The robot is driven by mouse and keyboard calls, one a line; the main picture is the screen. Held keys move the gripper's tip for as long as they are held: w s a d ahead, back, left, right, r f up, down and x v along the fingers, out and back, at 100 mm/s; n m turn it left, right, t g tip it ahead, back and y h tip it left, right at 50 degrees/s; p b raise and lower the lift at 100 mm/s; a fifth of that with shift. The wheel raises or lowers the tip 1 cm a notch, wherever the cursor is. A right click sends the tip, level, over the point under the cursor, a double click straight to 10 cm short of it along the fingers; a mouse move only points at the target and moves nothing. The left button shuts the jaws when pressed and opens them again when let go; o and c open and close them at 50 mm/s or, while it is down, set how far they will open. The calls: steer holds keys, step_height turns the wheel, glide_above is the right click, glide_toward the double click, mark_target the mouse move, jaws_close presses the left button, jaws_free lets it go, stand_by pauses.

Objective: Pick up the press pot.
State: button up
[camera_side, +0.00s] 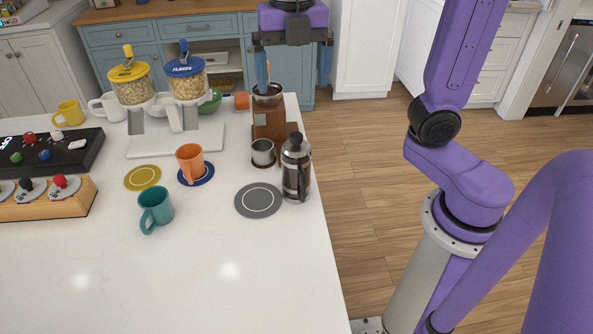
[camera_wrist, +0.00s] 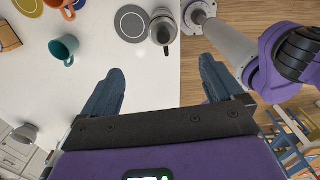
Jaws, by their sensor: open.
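The press pot (camera_side: 296,168), a glass-and-metal cylinder with a black lid knob and dark handle, stands upright near the counter's right edge, beside the grey round coaster (camera_side: 258,201). In the wrist view the press pot (camera_wrist: 163,28) is at the top, seen from above, beyond my fingertips. My gripper (camera_side: 294,86) is open and empty, high over the far end of the counter, behind and above the pot, apart from it. It also shows open in the wrist view (camera_wrist: 160,68), with nothing between its blue fingers.
A wooden dripper stand (camera_side: 267,128) with a metal cup (camera_side: 262,152) stands just behind the pot. An orange mug (camera_side: 190,163) and a teal mug (camera_side: 156,209) are to the left. Cereal dispensers (camera_side: 187,80) stand at the back. The front counter (camera_side: 230,285) is clear.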

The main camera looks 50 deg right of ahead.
mark_target(296, 143)
step_height(296, 143, down, 12)
steer(key=shift+r, duration=0.25)
steer(key=f, duration=0.4)
steer(key=shift+s+d, duration=0.2)
steer(key=shift+d, duration=0.1)
steer(key=shift+f, duration=0.55)
jaws_close()
steer(key=shift+r, duration=0.1)
